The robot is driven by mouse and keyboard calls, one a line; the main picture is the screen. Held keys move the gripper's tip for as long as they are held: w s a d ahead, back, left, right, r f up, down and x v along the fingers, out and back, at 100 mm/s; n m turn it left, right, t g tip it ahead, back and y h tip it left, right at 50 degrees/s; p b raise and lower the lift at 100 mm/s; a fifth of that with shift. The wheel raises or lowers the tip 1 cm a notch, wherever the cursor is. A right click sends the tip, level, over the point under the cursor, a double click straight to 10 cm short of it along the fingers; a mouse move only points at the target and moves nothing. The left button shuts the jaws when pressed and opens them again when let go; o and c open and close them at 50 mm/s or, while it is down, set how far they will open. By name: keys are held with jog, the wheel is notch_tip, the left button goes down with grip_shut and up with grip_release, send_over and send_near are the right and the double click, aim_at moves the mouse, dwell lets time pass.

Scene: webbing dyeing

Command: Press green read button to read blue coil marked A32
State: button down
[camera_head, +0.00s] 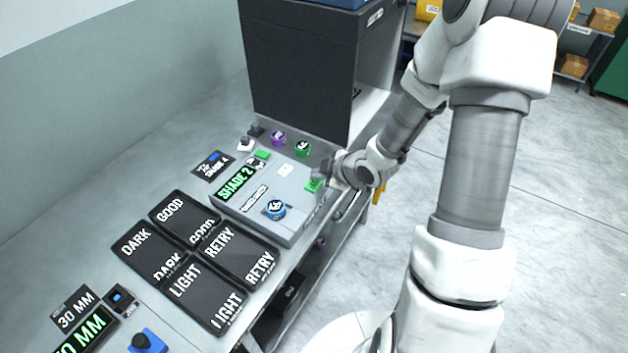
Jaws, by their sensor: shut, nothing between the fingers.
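The blue coil (275,209) sits on top of the grey reader box (292,222), near its front corner; its white label is too small to read surely. A green display on the box reads SHADE 2 (236,183). The green button (313,186) is at the right of the box top. My gripper (322,174) is shut and empty, its tip right at the green button. I cannot tell whether it touches or presses the button, which it partly hides.
Black trays marked GOOD (170,209), DARK (136,242), RETRY (219,242) and LIGHT (186,282) lie left of the box. A purple coil (278,138) and a green coil (302,148) stand behind it, before a dark cabinet (300,75). Open floor lies right.

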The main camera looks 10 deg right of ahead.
aim_at(319, 185)
notch_tip(319, 185, up, 5)
jog(key=p, duration=0.4)
dwell(1.0)
jog(key=shift+d+r, duration=0.2)
jog(key=shift+r, duration=0.1)
jog(key=s+d+r+m+g+h, duration=0.1)
jog(key=s+d+r+m+h, duration=0.2)
jog(key=r, duration=0.5)
jog(key=s+d+r+m+h, duration=0.2)
jog(key=s+r+m+h, duration=0.15)
jog(key=r, duration=0.45)
jog(key=s+a+r+m+y, duration=0.1)
jog(key=s+a+r+m, duration=0.2)
jog(key=s, duration=0.6)
jog(key=s+a+r+m+g+y, duration=0.1)
jog(key=s+a+r+m, duration=0.2)
jog(key=s, duration=0.6)
notch_tip(319, 185, up, 3)
jog(key=shift+f+m+g, duration=0.2)
jog(key=shift+m+g, duration=0.1)
jog(key=shift+m, duration=0.65)
